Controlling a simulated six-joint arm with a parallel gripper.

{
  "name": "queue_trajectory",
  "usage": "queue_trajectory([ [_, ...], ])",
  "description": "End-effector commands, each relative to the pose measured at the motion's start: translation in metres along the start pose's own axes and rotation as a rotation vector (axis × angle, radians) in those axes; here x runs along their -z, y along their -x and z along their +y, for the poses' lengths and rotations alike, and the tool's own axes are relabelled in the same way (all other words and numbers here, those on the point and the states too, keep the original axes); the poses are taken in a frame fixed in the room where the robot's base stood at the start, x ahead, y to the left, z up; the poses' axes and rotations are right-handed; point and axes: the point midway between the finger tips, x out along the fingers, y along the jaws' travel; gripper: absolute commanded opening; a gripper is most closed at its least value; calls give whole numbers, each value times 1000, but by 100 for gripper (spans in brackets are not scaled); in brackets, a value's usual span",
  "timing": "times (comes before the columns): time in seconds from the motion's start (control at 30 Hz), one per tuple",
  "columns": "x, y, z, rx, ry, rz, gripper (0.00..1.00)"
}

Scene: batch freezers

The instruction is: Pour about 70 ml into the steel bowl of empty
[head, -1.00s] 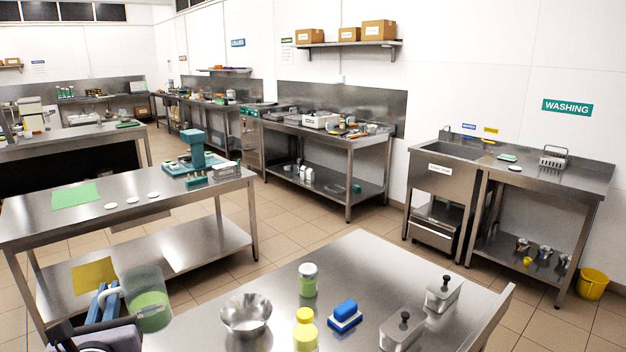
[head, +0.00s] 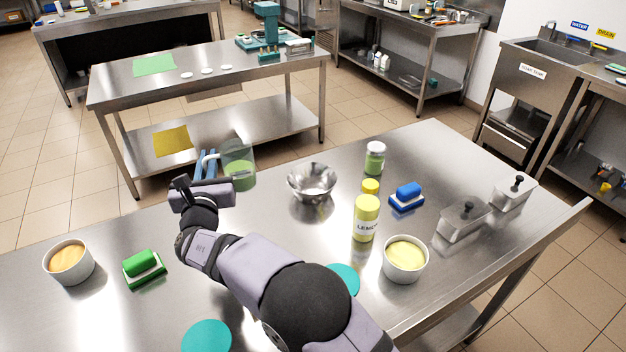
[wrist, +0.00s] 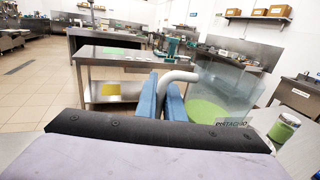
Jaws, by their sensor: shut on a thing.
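My gripper (head: 208,164) has its blue fingers shut on the pale handle of a clear jug (head: 240,153), raised left of the steel bowl. The jug holds green liquid and looks about upright.
Right of the bowl stand a green-filled jar (head: 375,158), a yellow lemon bottle (head: 366,218), a blue-topped block (head: 406,196) and a tub of pale yellow (head: 404,262). An orange-filled tub (head: 69,262) and a green-topped block (head: 143,267) stand left. Lidded steel containers (head: 463,221) are at right.

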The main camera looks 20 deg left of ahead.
Motion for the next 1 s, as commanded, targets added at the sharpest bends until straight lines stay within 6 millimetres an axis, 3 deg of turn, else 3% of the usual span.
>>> queue_trajectory([
  [0.03, 20, -10, -5, 4, 2, 0, 0],
  [0.2, 64, -32, -17, 1, 2, 3, 0],
  [0.4, 98, -48, -28, 0, 2, 5, 0],
  [0.7, 120, -57, -36, -2, 1, 8, 0],
  [1.0, 123, -58, -37, -2, 1, 10, 0],
])
